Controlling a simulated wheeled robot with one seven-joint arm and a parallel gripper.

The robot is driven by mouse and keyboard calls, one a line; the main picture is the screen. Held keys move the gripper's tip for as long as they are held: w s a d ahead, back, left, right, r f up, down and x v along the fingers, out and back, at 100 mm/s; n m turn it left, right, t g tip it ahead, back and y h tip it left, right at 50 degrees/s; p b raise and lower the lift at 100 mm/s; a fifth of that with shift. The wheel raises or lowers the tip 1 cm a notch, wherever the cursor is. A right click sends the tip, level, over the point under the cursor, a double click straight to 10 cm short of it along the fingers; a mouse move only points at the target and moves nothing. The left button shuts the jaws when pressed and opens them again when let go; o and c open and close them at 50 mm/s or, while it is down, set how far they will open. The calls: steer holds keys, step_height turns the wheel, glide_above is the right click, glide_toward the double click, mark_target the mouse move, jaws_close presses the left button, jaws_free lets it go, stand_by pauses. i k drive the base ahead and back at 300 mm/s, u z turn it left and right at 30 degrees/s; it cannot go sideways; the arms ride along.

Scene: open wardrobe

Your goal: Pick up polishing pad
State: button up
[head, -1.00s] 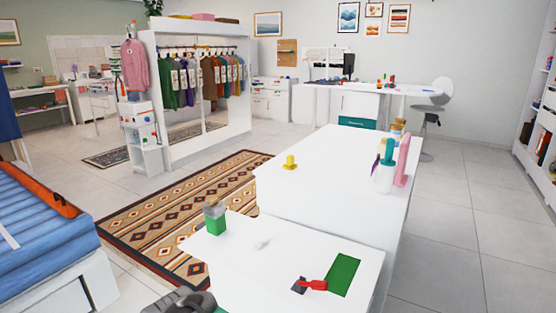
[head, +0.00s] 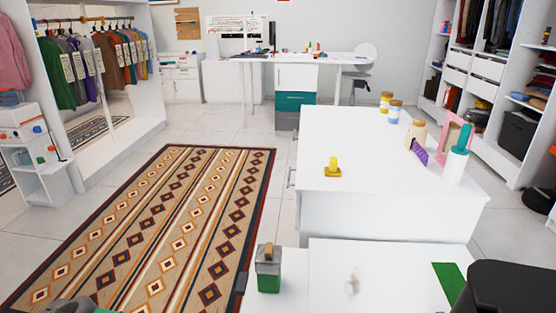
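No item in view is clearly recognisable as the polishing pad. A small yellow piece with an upright knob (head: 333,168) sits on the white cabinet top (head: 380,150). A green flat rectangle (head: 449,282) lies on the nearer white surface (head: 390,265), partly covered by a black part of my arm at the lower right. A green block with a grey upper part and brown top (head: 269,270) stands at the near surface's left side. My gripper's fingers are not in view.
On the cabinet's right side stand jars (head: 394,110), a teal-topped white bottle (head: 457,157), a purple item (head: 419,152) and a pink frame (head: 457,130). A patterned rug (head: 160,225) lies left. A desk (head: 300,62) and shelving (head: 480,75) stand behind.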

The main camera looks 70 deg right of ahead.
mark_target(332, 169)
steer(key=i, duration=0.85)
steer(key=z, duration=2.3)
steer(key=i, duration=2.1)
steer(key=z, duration=0.1)
